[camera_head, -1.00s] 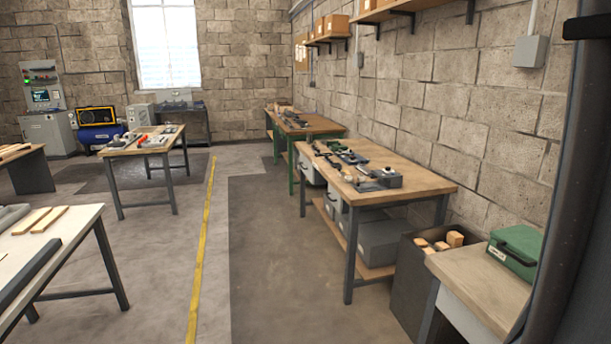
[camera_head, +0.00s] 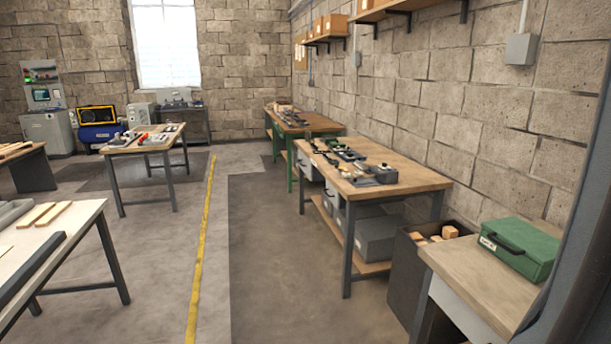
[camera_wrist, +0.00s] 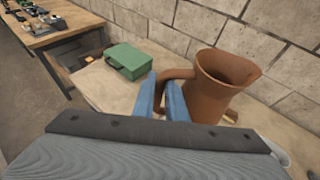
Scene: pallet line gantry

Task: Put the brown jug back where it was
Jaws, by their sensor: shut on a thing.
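In the wrist view, the brown jug (camera_wrist: 218,88) stands upright to the right of centre, its open mouth facing up. My gripper (camera_wrist: 170,90) has its two blue fingers shut on the jug's handle, at the jug's left side. The jug appears over or near a light wooden bench top by the block wall; I cannot tell whether its base touches the wood. The lower part of the jug is partly hidden by my gripper. The head view shows neither the jug nor my gripper.
A green case (camera_head: 520,248) lies on the near wooden bench (camera_head: 470,275); it also shows left of my fingers in the wrist view (camera_wrist: 128,60). A dark bin (camera_head: 408,275) with wooden blocks stands beside this bench. The long workbench (camera_head: 415,175) beyond holds several tools. Floor space is clear along the yellow line.

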